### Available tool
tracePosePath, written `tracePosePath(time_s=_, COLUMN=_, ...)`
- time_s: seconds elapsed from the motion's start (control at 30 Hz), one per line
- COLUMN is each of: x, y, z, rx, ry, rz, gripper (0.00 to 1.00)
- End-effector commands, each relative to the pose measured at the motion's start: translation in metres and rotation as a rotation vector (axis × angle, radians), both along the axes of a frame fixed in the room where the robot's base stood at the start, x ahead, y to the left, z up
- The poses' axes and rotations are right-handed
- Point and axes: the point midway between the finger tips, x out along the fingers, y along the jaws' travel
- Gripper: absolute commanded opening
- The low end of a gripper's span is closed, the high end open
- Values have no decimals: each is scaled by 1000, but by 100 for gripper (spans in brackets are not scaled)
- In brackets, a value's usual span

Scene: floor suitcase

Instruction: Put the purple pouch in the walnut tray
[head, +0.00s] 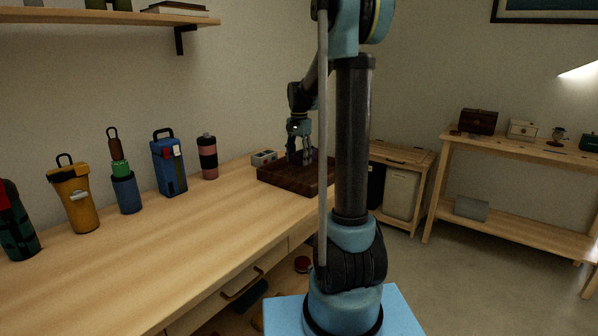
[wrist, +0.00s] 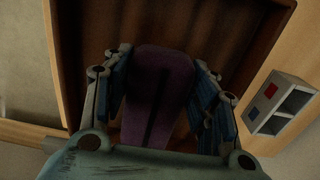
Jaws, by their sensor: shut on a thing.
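The purple pouch (wrist: 158,90) is between the two fingers of my gripper (wrist: 158,80) in the wrist view, dark purple with a darker line along it. My gripper is shut on it. The walnut tray (wrist: 85,30) fills the background behind the pouch, dark brown with a raised rim. In the head view my gripper (head: 299,150) points down over the walnut tray (head: 285,181) at the far end of the workbench. The pouch is hard to make out there. I cannot tell whether the pouch touches the tray floor.
A small grey divided box (head: 264,158) stands close by the tray and also shows in the wrist view (wrist: 280,104). A pink and black bottle (head: 208,157), a blue container (head: 169,165) and other flasks line the wall. The bench front (head: 170,250) is clear.

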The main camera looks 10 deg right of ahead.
Motion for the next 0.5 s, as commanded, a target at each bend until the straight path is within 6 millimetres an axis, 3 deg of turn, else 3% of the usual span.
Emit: tracePosePath(time_s=0.5, x=0, y=0, z=-50, rx=0, ry=0, rz=0, gripper=27)
